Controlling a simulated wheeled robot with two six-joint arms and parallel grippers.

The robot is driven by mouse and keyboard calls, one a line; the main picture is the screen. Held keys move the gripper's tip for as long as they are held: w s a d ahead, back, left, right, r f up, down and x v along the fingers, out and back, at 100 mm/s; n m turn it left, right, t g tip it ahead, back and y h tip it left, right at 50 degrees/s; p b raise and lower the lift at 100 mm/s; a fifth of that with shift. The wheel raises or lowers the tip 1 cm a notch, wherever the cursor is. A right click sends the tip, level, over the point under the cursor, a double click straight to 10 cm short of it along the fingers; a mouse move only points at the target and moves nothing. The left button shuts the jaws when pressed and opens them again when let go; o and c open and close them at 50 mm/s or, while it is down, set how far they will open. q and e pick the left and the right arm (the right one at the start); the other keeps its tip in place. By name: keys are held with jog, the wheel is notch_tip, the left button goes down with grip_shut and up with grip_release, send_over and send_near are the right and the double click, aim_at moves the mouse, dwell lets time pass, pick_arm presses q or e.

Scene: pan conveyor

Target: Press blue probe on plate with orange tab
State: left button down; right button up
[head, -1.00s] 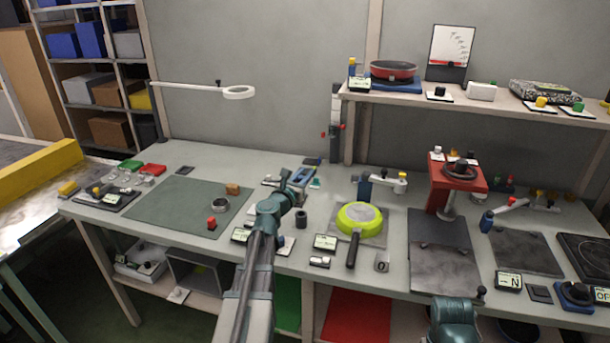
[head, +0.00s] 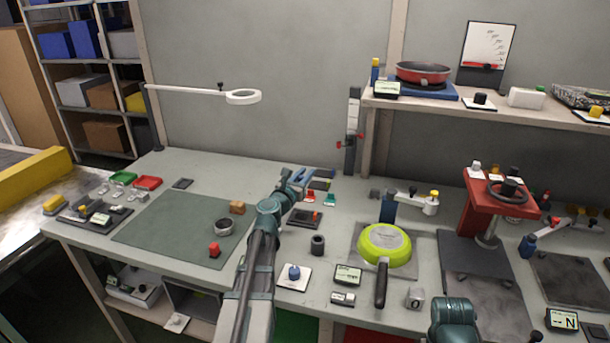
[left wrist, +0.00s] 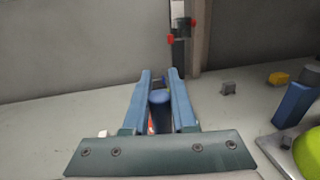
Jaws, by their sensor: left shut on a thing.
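My left gripper (head: 312,177) is over the back middle of the bench. In the left wrist view its two blue fingers (left wrist: 160,90) are shut on a blue, rounded upright thing (left wrist: 159,97), which looks like the blue probe. A small orange-red patch (left wrist: 151,126) shows below it, partly hidden by the fingers. In the head view a dark plate with a small reddish mark (head: 305,217) lies just in front of the gripper; I cannot tell whether this is the orange tab. The probe's lower end and any contact are hidden. My right gripper is out of view.
A lime-green pan (head: 384,243) lies to the right, with a blue post and swing arm (head: 388,207) behind it. A dark ring-shaped block (head: 317,244) and a white base with a blue knob (head: 294,274) stand in front. A red press (head: 490,190) is further right.

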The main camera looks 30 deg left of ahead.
pick_arm(q)
jog(key=shift+f+b, duration=2.9)
jog(key=shift+f, duration=0.1)
jog(key=shift+f+b, duration=0.5)
notch_tip(320, 180, up, 7)
jog(key=p, duration=0.7)
dwell(0.3)
